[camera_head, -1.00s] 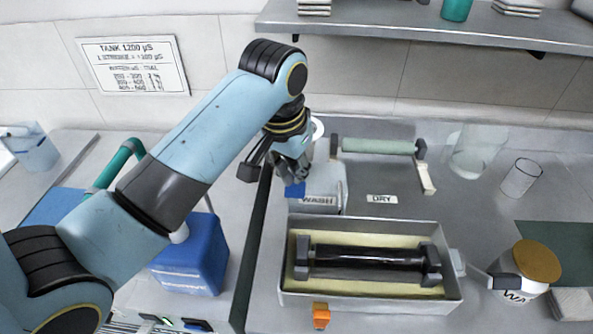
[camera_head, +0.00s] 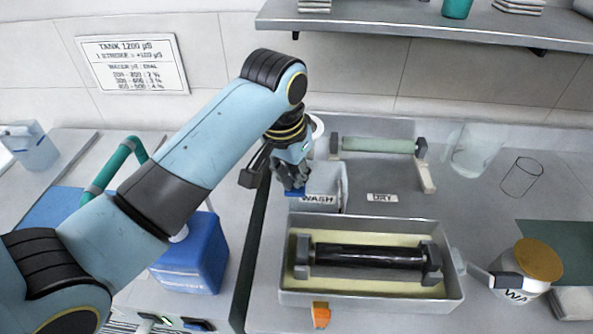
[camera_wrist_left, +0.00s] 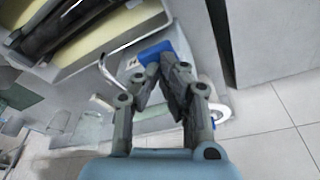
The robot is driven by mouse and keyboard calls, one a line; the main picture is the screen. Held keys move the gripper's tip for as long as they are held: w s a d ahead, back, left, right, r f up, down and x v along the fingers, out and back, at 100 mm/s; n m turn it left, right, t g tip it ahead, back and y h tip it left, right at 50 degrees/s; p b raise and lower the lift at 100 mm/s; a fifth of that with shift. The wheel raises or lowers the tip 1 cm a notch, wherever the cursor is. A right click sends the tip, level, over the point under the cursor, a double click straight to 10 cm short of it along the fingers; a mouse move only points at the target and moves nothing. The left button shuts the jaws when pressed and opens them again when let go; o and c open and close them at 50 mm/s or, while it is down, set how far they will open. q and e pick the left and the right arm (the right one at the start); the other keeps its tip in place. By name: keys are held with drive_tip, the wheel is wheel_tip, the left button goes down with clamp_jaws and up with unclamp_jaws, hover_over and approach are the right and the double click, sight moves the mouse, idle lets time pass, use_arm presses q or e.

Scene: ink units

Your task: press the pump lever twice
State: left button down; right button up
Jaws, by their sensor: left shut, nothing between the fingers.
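The blue pad that looks like the pump lever (camera_head: 296,193) is at the front left of the grey container labelled WASH (camera_head: 335,180). In the left wrist view the blue pad (camera_wrist_left: 150,52) lies just beyond the fingertips. My left gripper (camera_head: 292,184) is shut and empty, its fingers pointing down over the pad and partly covering it. In the left wrist view the fingertips (camera_wrist_left: 153,70) sit close together at the pad's edge; whether they touch it I cannot tell. The rest of the lever is hidden.
A grey tray (camera_head: 452,295) holds a black roller (camera_head: 365,256) in front of the WASH container. A green roller (camera_head: 378,146) lies behind. A blue jug (camera_head: 190,262) stands left, and a lidded jar (camera_head: 535,265) right. A shelf (camera_head: 400,22) overhangs the back.

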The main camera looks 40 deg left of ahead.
use_arm(q)
drive_tip(key=shift+f+b, duration=0.4)
drive_tip(key=shift+f, duration=1.05)
drive_tip(key=shift+r, duration=0.1)
drive_tip(key=shift+r+p, duration=0.75)
drive_tip(key=shift+r, duration=1.45)
wheel_tip(320, 180, up, 6)
